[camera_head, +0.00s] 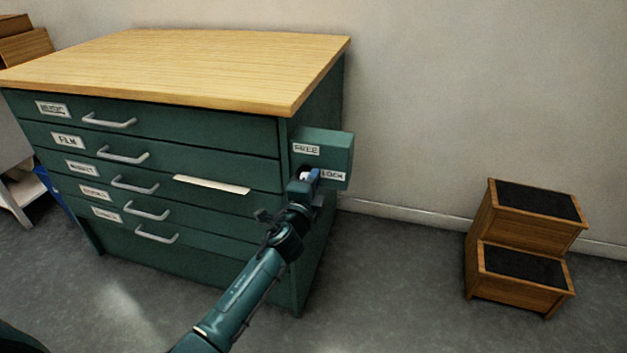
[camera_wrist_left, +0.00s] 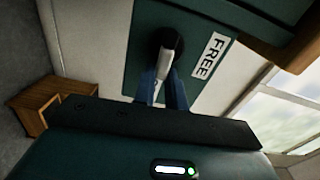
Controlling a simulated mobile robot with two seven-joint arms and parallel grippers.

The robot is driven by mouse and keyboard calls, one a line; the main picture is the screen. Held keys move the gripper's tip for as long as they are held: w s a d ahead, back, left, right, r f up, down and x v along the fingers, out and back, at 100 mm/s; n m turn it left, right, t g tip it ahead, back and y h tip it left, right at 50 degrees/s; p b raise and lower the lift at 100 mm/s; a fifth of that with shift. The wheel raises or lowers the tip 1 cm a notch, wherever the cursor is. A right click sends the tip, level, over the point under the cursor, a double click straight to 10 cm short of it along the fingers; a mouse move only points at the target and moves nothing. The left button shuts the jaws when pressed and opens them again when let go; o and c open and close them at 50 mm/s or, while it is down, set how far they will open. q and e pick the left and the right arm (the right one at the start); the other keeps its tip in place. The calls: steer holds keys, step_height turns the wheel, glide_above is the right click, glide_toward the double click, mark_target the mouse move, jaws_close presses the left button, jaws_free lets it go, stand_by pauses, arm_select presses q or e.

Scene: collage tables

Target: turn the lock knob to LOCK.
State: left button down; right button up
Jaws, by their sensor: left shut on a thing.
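A green lock box (camera_head: 341,146) sticks out from the right front edge of the green drawer cabinet (camera_head: 225,135). It carries a FREE label (camera_head: 306,149) above and a LOCK label (camera_head: 333,175) lower right. My left gripper (camera_head: 306,178) is at the box front, left of the LOCK label. In the left wrist view the lock knob (camera_wrist_left: 167,52) has a dark round base and a pale bar. The blue fingers of my left gripper (camera_wrist_left: 162,90) are shut on the pale bar. The FREE label (camera_wrist_left: 207,55) is beside the knob there. My right gripper is not in view.
The cabinet has a wooden top (camera_head: 190,65) and several labelled drawers with silver handles. A pale strip (camera_head: 211,184) sticks out at a drawer front. A wooden step stool (camera_head: 520,245) stands at the right. The floor between stool and cabinet is clear.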

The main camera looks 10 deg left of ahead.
arm_select(q)
steer(key=shift+a+f+m, duration=0.4)
steer(key=shift+a, duration=0.05)
steer(key=c, duration=1.4)
jaws_free()
steer(key=shift+r, duration=0.15)
steer(key=shift+c, duration=0.2)
steer(key=shift+s+d, duration=0.1)
steer(key=s+p, duration=0.1)
steer(key=s, duration=1.2)
steer(key=shift+a+p, duration=0.25)
steer(key=shift+p, duration=0.15)
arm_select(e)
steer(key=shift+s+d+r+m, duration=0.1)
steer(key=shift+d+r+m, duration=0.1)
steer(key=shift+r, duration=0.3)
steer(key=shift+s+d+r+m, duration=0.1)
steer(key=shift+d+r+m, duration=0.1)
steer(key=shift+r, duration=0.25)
arm_select(q)
steer(key=shift+r, duration=0.1)
